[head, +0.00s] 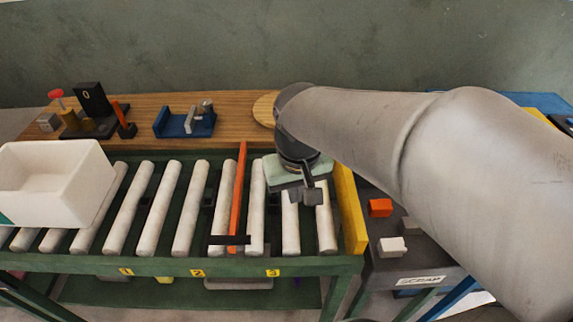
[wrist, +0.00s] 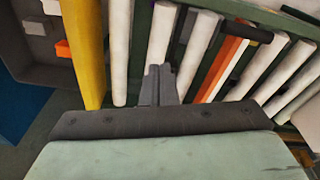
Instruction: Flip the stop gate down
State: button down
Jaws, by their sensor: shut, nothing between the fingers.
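The stop gate (head: 238,200) is a thin orange bar running across the roller conveyor, right of its middle, with a black bar at its near end. It also shows right of centre in the wrist view (wrist: 222,68), with a black rod at one end. I cannot tell for sure whether it is raised or flat. My gripper (head: 309,198) is shut and empty over the rollers to the right of the gate, apart from it. Its closed fingers show in the wrist view (wrist: 160,80), pointing at the rollers.
A white tote (head: 55,185) sits on the conveyor's left. A yellow end plate (head: 350,210) closes its right end. Beyond is a dark scrap bin (head: 385,265) with orange and white blocks. A wooden bench (head: 230,110) behind holds small fixtures. The rollers between tote and gate are bare.

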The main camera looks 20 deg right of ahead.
jog(key=s+f+g, duration=0.1)
jog(key=s+f, duration=0.4)
jog(key=s, duration=0.2)
jog(key=shift+s+d+f, duration=0.15)
jog(key=shift+d, duration=0.25)
jog(key=shift+s+f, duration=0.2)
jog(key=shift+s, duration=0.05)
dwell(1.6)
